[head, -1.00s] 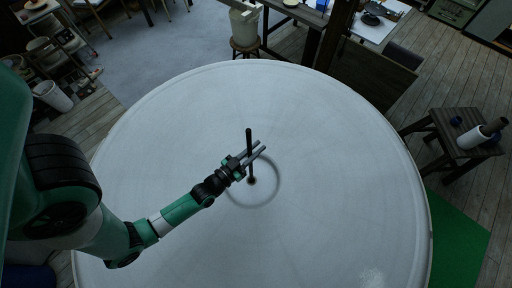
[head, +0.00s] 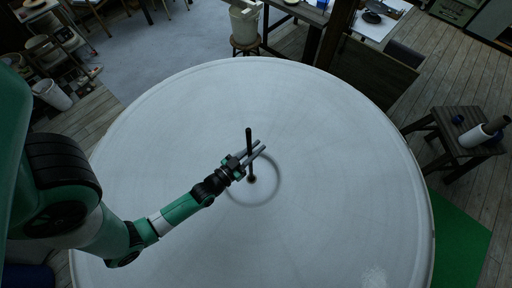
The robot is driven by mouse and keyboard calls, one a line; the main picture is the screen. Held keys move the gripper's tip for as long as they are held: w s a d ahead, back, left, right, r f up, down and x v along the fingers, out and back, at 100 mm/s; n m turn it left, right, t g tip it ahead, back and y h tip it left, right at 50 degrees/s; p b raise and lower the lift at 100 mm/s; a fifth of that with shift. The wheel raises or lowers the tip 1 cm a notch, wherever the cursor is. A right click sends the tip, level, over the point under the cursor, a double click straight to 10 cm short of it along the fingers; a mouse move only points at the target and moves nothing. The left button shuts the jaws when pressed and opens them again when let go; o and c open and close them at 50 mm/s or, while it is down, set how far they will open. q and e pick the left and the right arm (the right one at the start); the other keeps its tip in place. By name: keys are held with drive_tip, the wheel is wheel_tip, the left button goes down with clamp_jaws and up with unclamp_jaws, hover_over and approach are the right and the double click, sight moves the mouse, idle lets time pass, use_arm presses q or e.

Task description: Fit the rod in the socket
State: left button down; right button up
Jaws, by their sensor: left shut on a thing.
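The dark rod (head: 249,141) stands nearly upright near the middle of the round white table. My left gripper (head: 256,153) comes in from the lower left and is shut on the rod partway up, with the rod between its two grey fingers. The rod's lower end meets the small dark socket (head: 251,180) at the table's surface. From this view I cannot tell how deep the rod sits in it. My right gripper does not show.
The round white table (head: 330,140) is bare around the rod, with a faint grey ring about the socket. A dark wooden stool (head: 452,145) with a white roll (head: 474,137) stands to the right. A white bucket (head: 244,22) on a stool stands behind the table.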

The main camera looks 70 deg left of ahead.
use_arm(q)
wheel_tip(320, 180, down, 10)
drive_tip(key=b, duration=0.9)
drive_tip(key=shift+b, duration=0.35)
idle(3.3)
drive_tip(key=c, duration=0.7)
unclamp_jaws()
drive_tip(key=shift+c, duration=0.2)
drive_tip(key=shift+f, duration=0.1)
drive_tip(key=shift+f, duration=0.1)
drive_tip(key=v, duration=1.1)
drive_tip(key=shift+s, duration=0.25)
drive_tip(key=shift+d, duration=0.15)
